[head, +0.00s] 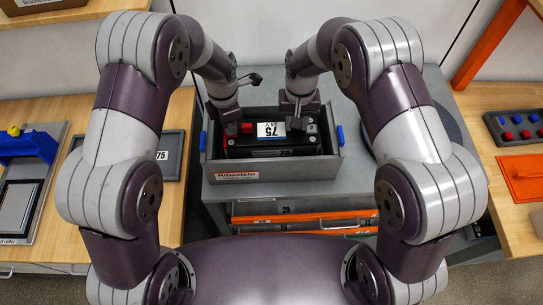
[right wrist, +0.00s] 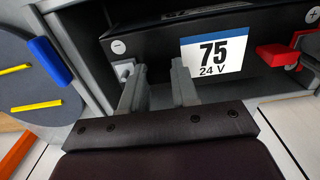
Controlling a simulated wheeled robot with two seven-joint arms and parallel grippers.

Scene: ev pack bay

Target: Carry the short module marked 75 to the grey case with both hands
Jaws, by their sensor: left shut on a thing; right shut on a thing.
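The short module marked 75 (head: 272,142) is black with a white and blue label, a red terminal cover at its left end and a bare terminal at its right. It is inside the walls of the grey case (head: 270,169); I cannot tell whether it rests on the floor. My left gripper (head: 228,120) is shut on its left end, and my right gripper (head: 298,117) on its right end. In the right wrist view the module (right wrist: 160,45) shows close beyond my right fingers (right wrist: 160,90); their grip point is partly hidden.
The case has blue latches (head: 340,135) at its sides and stands on a grey cabinet (head: 362,185) with orange drawers. A round dark disc (head: 445,122) lies to the right. Left is a bench with a dark tray (head: 172,165) marked 75. An orange lid (head: 523,175) lies on the right bench.

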